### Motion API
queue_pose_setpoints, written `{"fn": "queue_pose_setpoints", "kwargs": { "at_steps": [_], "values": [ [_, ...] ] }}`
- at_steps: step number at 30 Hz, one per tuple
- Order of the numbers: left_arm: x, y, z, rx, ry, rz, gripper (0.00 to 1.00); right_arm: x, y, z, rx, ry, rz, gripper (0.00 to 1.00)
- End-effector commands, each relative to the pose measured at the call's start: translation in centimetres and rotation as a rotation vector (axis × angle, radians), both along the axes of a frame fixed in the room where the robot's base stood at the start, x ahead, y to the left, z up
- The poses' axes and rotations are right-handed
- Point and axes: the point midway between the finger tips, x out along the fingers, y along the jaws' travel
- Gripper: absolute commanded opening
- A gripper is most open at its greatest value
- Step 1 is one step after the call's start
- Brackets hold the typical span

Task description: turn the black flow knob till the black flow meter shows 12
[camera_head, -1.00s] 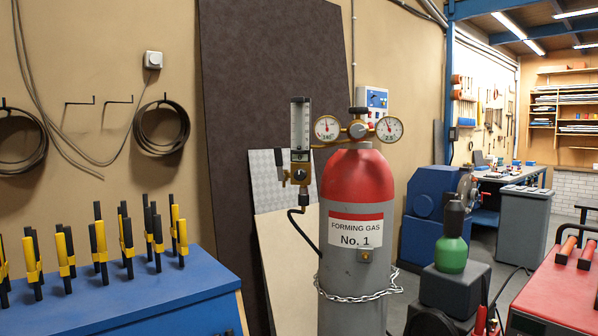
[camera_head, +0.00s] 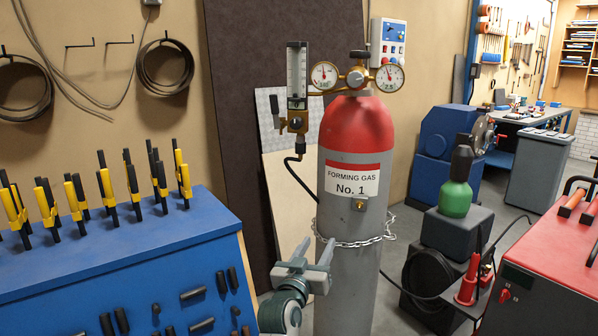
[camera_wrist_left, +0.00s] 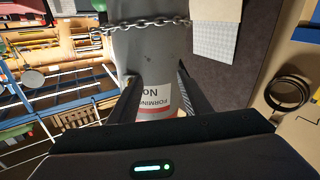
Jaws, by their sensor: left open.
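The black flow meter (camera_head: 297,72) is an upright tube with a pale scale, left of the two gauges on the red-topped grey gas cylinder (camera_head: 345,215). Its reading is too small to tell. The black flow knob (camera_head: 276,111) sticks out on the left of the brass block (camera_head: 297,122) under the meter. My left gripper (camera_head: 316,247) is open and empty, low in front of the cylinder near the chain, well below the knob. In the left wrist view the open fingers (camera_wrist_left: 157,90) frame the upside-down cylinder label; the knob does not show there. My right gripper is not in view.
A chain (camera_head: 352,242) wraps the cylinder. A black hose (camera_head: 296,178) curves down from the brass block. A blue bench (camera_head: 110,260) with several upright yellow-and-black tools stands at left. A dark panel (camera_head: 240,90) backs the meter. A red cart (camera_head: 545,265) stands at right.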

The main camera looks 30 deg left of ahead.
Motion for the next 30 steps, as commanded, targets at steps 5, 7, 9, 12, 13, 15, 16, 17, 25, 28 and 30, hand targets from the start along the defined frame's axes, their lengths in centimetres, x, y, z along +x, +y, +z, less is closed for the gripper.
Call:
{"fn": "queue_pose_setpoints", "kwargs": {
  "at_steps": [5,7,9,12,13,15,16,17,25,28,30],
  "values": [
    [-3.4,4.1,14.4,-0.021,-0.218,0.09,0.44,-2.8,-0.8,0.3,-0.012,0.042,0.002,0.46],
    [-4.9,5.1,17.7,-0.027,-0.274,0.115,0.44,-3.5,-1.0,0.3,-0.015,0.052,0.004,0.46],
    [-6.0,5.8,19.8,-0.03,-0.313,0.134,0.44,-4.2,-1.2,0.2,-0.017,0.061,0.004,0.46],
    [-6.9,6.4,21.3,-0.032,-0.341,0.149,0.44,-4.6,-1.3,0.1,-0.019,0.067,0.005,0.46],
    [-7.1,6.4,21.5,-0.033,-0.345,0.15,0.44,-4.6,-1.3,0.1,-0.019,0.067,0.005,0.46],
    [-7.2,6.5,21.6,-0.033,-0.347,0.152,0.44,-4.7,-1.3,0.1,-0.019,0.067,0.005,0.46],
    [-7.2,6.5,21.6,-0.033,-0.348,0.151,0.44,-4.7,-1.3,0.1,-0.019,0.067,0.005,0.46],
    [-7.2,6.5,21.6,-0.032,-0.346,0.151,0.44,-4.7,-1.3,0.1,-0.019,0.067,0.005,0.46],
    [-7.0,6.5,21.6,-0.032,-0.345,0.151,0.44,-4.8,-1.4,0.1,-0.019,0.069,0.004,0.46],
    [-6.7,6.6,21.8,-0.032,-0.346,0.15,0.44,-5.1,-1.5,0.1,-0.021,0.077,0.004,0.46],
    [-6.4,6.8,22.0,-0.033,-0.346,0.15,0.44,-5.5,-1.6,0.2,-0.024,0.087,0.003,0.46]
  ]
}}
